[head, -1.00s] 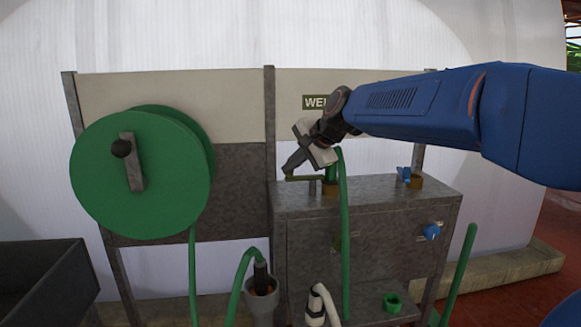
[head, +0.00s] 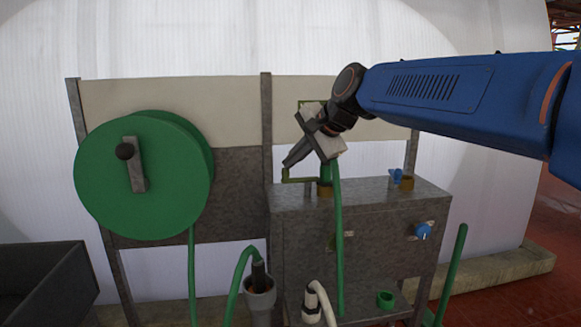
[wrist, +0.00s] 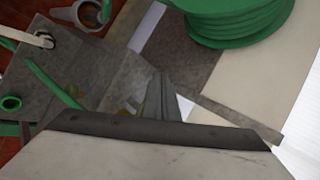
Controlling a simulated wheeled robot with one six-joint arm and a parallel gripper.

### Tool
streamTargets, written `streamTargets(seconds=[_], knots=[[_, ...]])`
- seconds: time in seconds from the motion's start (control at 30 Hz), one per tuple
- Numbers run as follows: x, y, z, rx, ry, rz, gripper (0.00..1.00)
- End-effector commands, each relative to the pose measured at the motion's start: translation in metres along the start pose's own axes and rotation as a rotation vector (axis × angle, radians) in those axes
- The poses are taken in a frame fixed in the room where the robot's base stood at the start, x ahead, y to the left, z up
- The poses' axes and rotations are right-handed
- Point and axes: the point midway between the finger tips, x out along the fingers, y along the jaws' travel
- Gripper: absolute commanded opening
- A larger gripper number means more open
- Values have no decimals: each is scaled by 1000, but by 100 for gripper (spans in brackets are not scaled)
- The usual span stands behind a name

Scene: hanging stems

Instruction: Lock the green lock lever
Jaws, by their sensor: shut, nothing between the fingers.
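The green lock lever (head: 299,180) is a thin olive-green bar with a short upturned end at its left. In the head view it lies roughly level above the left end of the grey metal cabinet's top, beside the brass socket (head: 325,190) where a green hose (head: 338,240) comes up. My gripper (head: 288,164) is shut and empty, tilted down to the left, its tips just above the lever's left end. I cannot tell whether they touch it. The wrist view shows the shut fingers (wrist: 161,82); the lever is not clear there.
A grey cabinet (head: 385,225) carries a blue valve handle (head: 396,175) on top and a blue knob (head: 423,232) in front. A green hose reel (head: 140,205) stands at left. A cup with a hose end (head: 260,300) and a dark bin (head: 45,285) are low down.

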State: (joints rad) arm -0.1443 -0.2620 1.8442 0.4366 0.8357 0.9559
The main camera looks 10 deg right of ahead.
Motion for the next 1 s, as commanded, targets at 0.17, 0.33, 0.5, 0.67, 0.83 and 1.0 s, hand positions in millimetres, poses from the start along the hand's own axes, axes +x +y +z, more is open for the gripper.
streamTargets(seconds=[0.17, 0.33, 0.5, 0.67, 0.83, 1.0], knots=[[-12, -1, 6, 0, 0, -1, 0], [-14, -1, 6, 1, 0, 0, 0], [-14, -1, 6, 1, 0, 0, 0], [-17, 10, 7, -29, 7, 12, 0], [-31, 73, 8, -183, 38, 81, 0], [-46, 167, 14, -416, 58, 195, 0]])
